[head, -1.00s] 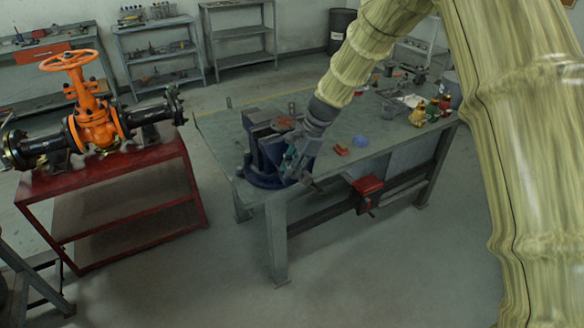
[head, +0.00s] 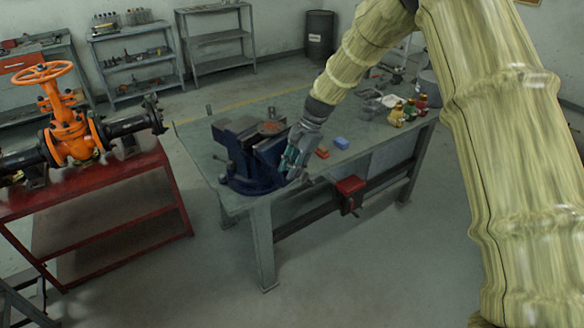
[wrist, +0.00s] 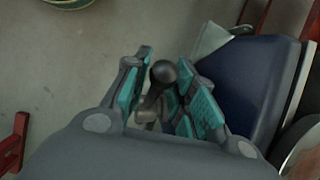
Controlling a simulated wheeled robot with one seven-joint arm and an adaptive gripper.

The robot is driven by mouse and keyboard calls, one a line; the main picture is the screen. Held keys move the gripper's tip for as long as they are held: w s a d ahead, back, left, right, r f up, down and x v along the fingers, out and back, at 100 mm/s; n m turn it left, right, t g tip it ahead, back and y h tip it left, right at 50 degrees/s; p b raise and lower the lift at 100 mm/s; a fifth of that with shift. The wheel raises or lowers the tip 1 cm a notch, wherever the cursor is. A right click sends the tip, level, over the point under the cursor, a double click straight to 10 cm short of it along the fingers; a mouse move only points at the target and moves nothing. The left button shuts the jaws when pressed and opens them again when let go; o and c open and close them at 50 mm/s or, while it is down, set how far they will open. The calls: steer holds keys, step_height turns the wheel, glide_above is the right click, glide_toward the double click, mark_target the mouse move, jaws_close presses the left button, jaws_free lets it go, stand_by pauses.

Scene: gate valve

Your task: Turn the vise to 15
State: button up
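The blue vise (head: 240,172) stands on the near left corner of the grey-green workbench. Its dark jaws are on top, and part of its right side is hidden behind my gripper. My gripper (head: 295,165) is low at the vise's right side, near the bench's front edge. In the wrist view the teal finger pads of my gripper (wrist: 160,102) are apart. A dark round knob on a short bar (wrist: 163,72) lies between them. I cannot tell whether the pads touch the bar. The vise's blue body (wrist: 245,82) is just right of the fingers.
The workbench (head: 262,212) has small blocks and bottles to the right of the vise. A small red vise (head: 350,187) is fixed to its front edge. An orange gate valve (head: 68,135) stands on a red table at left. Open floor lies in front.

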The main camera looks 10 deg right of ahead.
steer(key=shift+d+r, duration=0.1)
steer(key=v, duration=1.1)
steer(key=shift+r, duration=0.35)
steer(key=shift+d, duration=0.2)
